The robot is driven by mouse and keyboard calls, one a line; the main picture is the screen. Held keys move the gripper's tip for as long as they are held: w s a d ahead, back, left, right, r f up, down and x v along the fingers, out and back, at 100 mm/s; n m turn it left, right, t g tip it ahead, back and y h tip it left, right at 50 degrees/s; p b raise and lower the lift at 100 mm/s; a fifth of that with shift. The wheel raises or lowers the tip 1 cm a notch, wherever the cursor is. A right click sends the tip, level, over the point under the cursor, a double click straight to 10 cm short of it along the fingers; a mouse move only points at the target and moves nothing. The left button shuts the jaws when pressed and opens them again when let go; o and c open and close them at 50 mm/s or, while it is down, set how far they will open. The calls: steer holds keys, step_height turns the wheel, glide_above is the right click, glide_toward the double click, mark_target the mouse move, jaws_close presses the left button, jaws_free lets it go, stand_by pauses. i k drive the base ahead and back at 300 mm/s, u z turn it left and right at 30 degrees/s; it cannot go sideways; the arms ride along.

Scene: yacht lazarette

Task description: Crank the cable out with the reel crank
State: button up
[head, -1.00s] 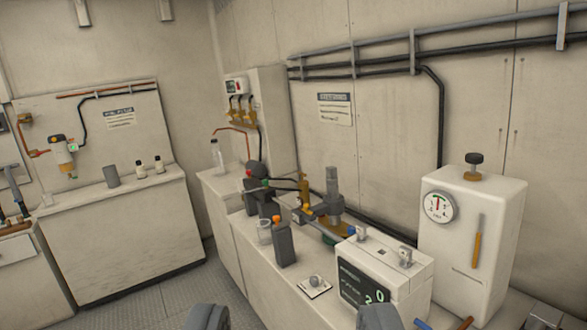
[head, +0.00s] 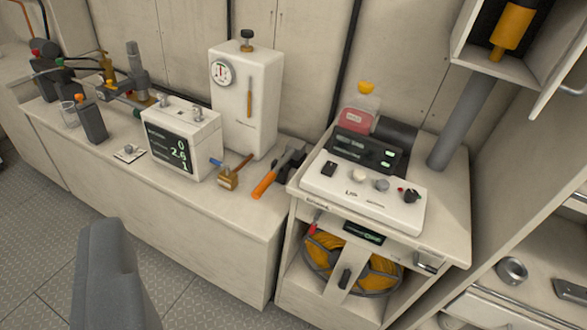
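A reel wound with orange cable (head: 385,268) sits in the open bay under the white control panel, right of centre. A pale upright plate (head: 352,258) crosses its front and hides its middle. A dark handle (head: 346,278) stands on that plate; I cannot tell for sure that it is the crank. A small red-tipped lever (head: 315,222) is at the bay's upper left. One grey finger of my gripper (head: 108,275) shows at lower left, well apart from the reel, with nothing against it. The other finger is not clearly seen.
The control panel (head: 362,197) with knobs and a red-labelled bottle (head: 358,115) stand above the reel. A display box (head: 183,142), a white gauge tank (head: 248,100) and an orange-handled tool (head: 270,180) are on the left bench. An open cabinet hangs upper right. The floor at lower left is clear.

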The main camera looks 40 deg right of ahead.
mark_target(343, 281)
steer(key=z, duration=0.05)
steer(key=k, duration=1.1)
steer(key=z, duration=0.8)
steer(key=i, duration=1)
